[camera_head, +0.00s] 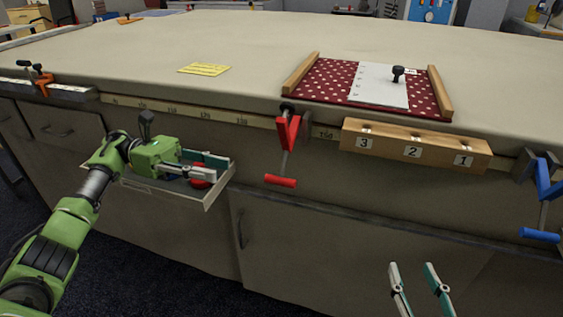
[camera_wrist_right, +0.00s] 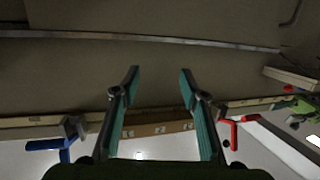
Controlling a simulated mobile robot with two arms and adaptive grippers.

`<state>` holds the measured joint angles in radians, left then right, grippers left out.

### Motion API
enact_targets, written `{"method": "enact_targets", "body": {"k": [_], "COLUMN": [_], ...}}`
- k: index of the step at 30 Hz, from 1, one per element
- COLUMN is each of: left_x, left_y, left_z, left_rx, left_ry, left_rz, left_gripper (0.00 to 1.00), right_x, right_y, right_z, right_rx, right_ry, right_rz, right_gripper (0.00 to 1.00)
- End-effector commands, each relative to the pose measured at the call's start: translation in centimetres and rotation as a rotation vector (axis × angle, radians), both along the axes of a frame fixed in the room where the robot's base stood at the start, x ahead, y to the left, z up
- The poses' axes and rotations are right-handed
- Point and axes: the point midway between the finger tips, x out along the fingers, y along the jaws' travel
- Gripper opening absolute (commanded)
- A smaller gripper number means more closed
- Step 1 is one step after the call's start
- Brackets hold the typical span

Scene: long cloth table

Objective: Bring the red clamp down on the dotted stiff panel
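The red clamp (camera_head: 287,132) sits at the table's front edge, its red handle hanging below. It also shows in the right wrist view (camera_wrist_right: 234,132). The dotted stiff panel (camera_head: 325,79), dark red with white dots, lies on the tabletop just behind it, between two wooden strips. A white sheet (camera_head: 376,88) with a black knob (camera_head: 398,73) covers part of the panel. My right gripper (camera_head: 414,268) is open and empty, low in front of the table; its spread fingers show in the wrist view (camera_wrist_right: 158,75). My left gripper (camera_head: 214,167) looks open over a tray, away from the clamp.
The shallow tray (camera_head: 170,187) at the table's front holds a red item (camera_head: 203,174). A wooden block numbered 3, 2, 1 (camera_head: 415,147) is on the front edge right of the red clamp. A blue clamp (camera_head: 543,190) hangs further right. A yellow card (camera_head: 204,69) lies on the tabletop.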

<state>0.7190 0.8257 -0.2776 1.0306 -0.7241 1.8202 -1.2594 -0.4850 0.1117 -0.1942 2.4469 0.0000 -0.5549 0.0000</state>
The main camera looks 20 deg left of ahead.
Motion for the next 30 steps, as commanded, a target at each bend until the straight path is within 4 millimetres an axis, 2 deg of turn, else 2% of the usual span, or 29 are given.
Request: {"method": "enact_targets", "body": {"k": [4, 8, 11, 21, 27, 30], "left_x": [-0.2, -0.2, -0.4, -0.6, -0.6, -0.6], "left_y": [-0.1, -1.3, -3.0, -10.2, -12.8, -13.4], "left_z": [0.0, 0.0, 0.0, 0.0, 0.0, 0.0], "left_rx": [0.004, 0.005, 0.003, 0.002, 0.003, 0.003], "left_ry": [-0.003, -0.002, -0.002, -0.003, -0.002, -0.001], "left_rz": [-0.006, -0.008, -0.010, -0.010, -0.007, -0.005], "left_gripper": [0.30, 0.30, 0.30, 0.30, 0.30, 0.30], "right_x": [0.0, -0.1, -0.2, -0.4, -0.3, -0.3], "right_y": [0.0, -0.1, -0.1, -0.3, -0.3, -0.3], "right_z": [0.0, -0.3, -0.6, -1.2, -1.1, -1.1], "right_rx": [0.000, -0.004, -0.008, -0.013, -0.013, -0.012], "right_ry": [0.001, 0.016, 0.033, 0.055, 0.052, 0.051], "right_rz": [0.000, -0.001, -0.002, -0.004, -0.004, -0.004], "right_gripper": [0.40, 0.40, 0.40, 0.40, 0.40, 0.40]}}
